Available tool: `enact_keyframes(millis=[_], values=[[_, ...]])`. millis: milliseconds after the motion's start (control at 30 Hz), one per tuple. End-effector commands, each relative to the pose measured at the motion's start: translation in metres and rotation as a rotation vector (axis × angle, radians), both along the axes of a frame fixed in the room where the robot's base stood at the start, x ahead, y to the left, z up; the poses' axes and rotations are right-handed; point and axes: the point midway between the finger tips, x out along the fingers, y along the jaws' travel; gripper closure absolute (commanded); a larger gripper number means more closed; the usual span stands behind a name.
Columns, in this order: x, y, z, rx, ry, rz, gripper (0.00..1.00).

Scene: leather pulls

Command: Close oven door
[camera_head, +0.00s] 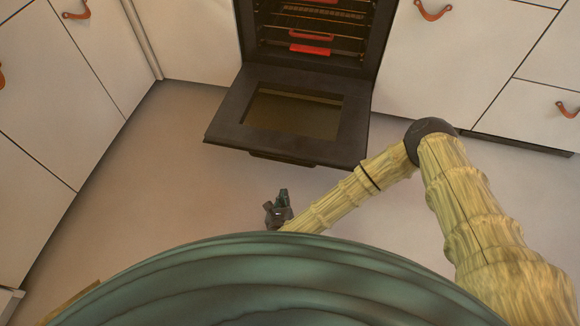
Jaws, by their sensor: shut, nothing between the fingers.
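The black oven (385,35) stands at the top middle between white cabinets. Its door (225,115) is folded down wide open, with a dark glass window (290,112) in its middle. The door's handle (282,159) runs along its near edge. My gripper (283,199) is shut and empty, below the door's near edge in the picture and apart from it. Part of my wrist is hidden behind my own green body at the bottom.
Inside the oven are racks with red strips (310,49). White cabinets with leather pulls (433,11) flank the oven, and more cabinets (50,120) run down the left. Bare floor (165,180) lies between the left cabinets and the door.

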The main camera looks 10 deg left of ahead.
Motion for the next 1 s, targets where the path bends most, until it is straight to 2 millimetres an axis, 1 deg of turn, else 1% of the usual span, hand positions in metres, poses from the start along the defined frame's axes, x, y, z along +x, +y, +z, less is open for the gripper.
enact_keyframes(millis=[33, 133, 333, 467, 800, 1000], values=[[0.003, 0.002, 0.005, 0.058, -0.013, -0.058, 1.00], [0.009, 0.004, 0.011, 0.151, -0.039, -0.147, 1.00], [0.017, 0.005, 0.014, 0.227, -0.062, -0.217, 1.00], [0.028, 0.005, 0.009, 0.228, -0.063, -0.218, 1.00], [0.077, 0.003, -0.011, 0.225, -0.063, -0.216, 1.00], [0.103, 0.002, -0.021, 0.225, -0.063, -0.216, 1.00]])
